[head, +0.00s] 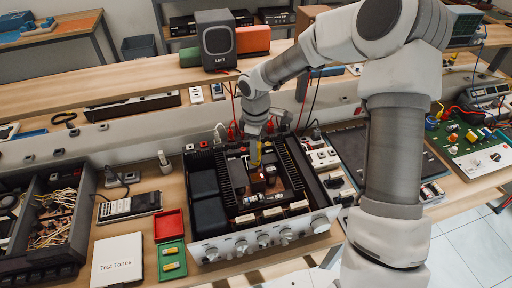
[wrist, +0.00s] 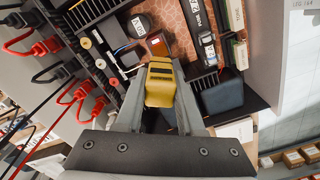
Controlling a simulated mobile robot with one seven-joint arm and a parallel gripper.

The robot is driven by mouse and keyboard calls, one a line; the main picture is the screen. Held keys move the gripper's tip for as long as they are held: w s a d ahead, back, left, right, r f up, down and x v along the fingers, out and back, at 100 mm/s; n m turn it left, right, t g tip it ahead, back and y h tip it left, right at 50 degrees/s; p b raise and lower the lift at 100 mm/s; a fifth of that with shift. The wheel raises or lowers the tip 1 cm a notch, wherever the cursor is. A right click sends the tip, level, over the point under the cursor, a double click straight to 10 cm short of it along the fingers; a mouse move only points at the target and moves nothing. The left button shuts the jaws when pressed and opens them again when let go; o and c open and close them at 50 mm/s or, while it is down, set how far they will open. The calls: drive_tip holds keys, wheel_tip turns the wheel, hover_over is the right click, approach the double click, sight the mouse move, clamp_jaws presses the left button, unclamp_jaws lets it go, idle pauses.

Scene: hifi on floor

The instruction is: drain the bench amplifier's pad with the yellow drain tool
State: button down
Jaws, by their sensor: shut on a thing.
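The bench amplifier (head: 218,250) stands open-topped on the bench in the head view, with its silver knob panel toward me. Black blocks, fins and small parts show inside it. My gripper (wrist: 160,97) is shut on the yellow drain tool (wrist: 160,84), which sits between the fingers and points into the chassis. In the head view the yellow tool (head: 256,153) shows below the wrist, over the back middle of the amplifier. The orange-brown circuit board (wrist: 172,22) lies beyond the tool in the wrist view. I cannot make out the pad, nor whether the tool's tip touches anything.
Red and black plugs (wrist: 48,45) with cables line the amplifier's back. Black fins flank the board. A red tray (head: 168,225), a green tray (head: 172,262) and a meter (head: 129,206) lie left of the amplifier. A speaker (head: 216,40) stands on the shelf behind.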

sight(256, 165)
drive_tip(key=shift+f+b, duration=2.6)
drive_tip(key=shift+f, duration=0.8)
drive_tip(key=shift+f, duration=0.15)
idle(4.3)
